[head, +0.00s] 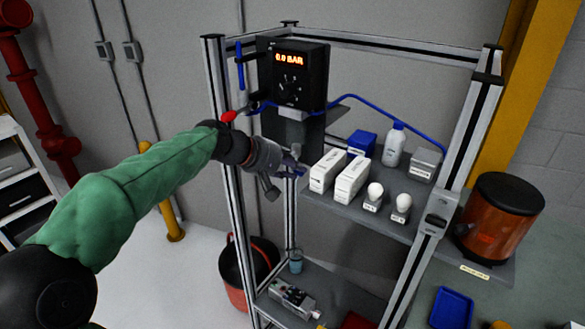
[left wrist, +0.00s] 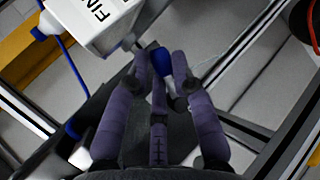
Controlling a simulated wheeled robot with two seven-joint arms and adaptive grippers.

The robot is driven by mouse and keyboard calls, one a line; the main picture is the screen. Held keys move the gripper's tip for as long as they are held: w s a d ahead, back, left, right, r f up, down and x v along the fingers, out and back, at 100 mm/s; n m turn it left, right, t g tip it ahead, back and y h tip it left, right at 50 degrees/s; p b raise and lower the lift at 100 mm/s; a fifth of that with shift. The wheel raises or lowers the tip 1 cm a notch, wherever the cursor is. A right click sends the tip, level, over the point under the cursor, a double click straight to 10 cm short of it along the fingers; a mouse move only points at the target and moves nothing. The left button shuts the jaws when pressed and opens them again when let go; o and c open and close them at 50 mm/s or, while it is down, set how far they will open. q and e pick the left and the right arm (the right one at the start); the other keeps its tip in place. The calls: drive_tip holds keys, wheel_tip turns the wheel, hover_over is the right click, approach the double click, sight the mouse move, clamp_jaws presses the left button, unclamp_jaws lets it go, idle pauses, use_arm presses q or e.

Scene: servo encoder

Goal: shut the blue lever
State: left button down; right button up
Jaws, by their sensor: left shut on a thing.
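A narrow upright blue bar (head: 240,65), which looks like the blue lever, stands at the upper left of the rack, left of the black gauge box. A small red handle (head: 229,115) is below it. My left gripper (head: 296,168) is lower and to the right, at the shelf's left edge, apart from this bar. In the left wrist view, the left fingers (left wrist: 165,85) are closed around a small blue piece with a pale neck (left wrist: 162,62). The fingers partly hide it, and I cannot tell what it belongs to. My right gripper is not in view.
The gauge box (head: 298,72) reads 0.0 BAR. A blue hose (head: 385,112) runs behind the shelf. White cartons (head: 338,175), a bottle (head: 394,146) and two white-topped pieces stand on the shelf. The rack's front-left post (head: 222,120) is beside my left arm. A bucket (head: 247,270) stands below.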

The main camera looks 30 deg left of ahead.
use_arm(q)
drive_tip(key=c, duration=1.2)
unclamp_jaws()
drive_tip(key=shift+o, duration=0.2)
drive_tip(key=v, duration=1.2)
drive_tip(key=shift+f, duration=0.1)
